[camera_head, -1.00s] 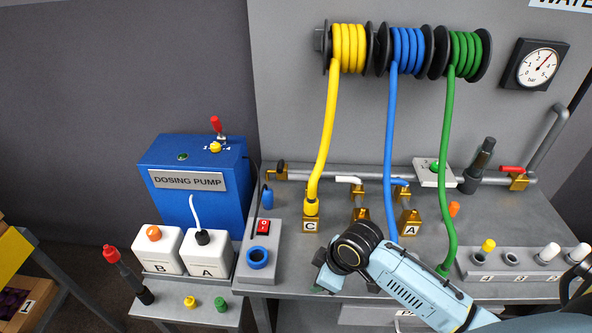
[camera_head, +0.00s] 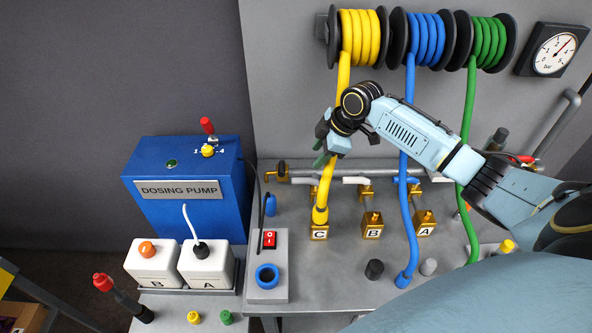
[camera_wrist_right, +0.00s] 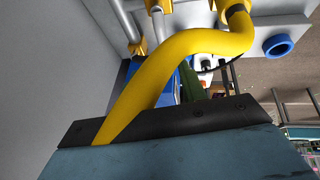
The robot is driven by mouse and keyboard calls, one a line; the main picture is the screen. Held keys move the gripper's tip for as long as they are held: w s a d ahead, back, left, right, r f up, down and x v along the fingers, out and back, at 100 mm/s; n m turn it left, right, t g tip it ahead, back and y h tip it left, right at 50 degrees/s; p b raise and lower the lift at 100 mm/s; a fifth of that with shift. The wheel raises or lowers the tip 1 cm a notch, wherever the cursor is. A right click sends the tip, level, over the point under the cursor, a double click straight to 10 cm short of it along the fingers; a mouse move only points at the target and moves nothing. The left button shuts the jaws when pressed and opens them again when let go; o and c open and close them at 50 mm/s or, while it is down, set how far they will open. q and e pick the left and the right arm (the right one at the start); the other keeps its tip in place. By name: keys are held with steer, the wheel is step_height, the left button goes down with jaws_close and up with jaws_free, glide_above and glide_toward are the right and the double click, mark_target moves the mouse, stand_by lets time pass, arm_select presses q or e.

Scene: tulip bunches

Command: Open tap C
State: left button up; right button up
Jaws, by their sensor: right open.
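Tap C is the leftmost of the three brass taps on the bench. Its brass outlet block (camera_head: 319,232) carries a C label, and the yellow hose (camera_head: 321,200) ends in it. A pale lever (camera_head: 304,181) shows on the pipe above it, partly hidden by the hose. My right gripper (camera_head: 321,152) is open, with dark green fingertips, in front of or beside the yellow hose above tap C. I cannot tell whether it touches the hose. In the right wrist view the yellow hose (camera_wrist_right: 190,45) crosses close before the gripper. My left gripper is not in view.
Tap B (camera_head: 372,226) and tap A (camera_head: 424,223) stand to the right, with a white lever (camera_head: 356,181) and a blue lever (camera_head: 407,181). The blue hose (camera_head: 409,220) and green hose (camera_head: 468,120) hang nearby. The blue dosing pump (camera_head: 187,215) stands left.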

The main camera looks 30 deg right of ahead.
glide_toward(300, 179)
steer(key=f, duration=0.1)
steer(key=x, duration=0.4)
steer(key=shift+w+a+r, duration=0.1)
steer(key=shift+w, duration=0.05)
steer(key=shift+x, duration=1.1)
steer(key=shift+f, duration=0.35)
steer(key=shift+w+a+f, duration=0.15)
steer(key=shift+w+f, duration=0.15)
steer(key=shift+f, duration=0.05)
steer(key=shift+s, duration=0.1)
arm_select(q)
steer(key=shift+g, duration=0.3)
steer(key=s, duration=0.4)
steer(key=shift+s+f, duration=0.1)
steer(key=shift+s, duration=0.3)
arm_select(e)
jaws_close()
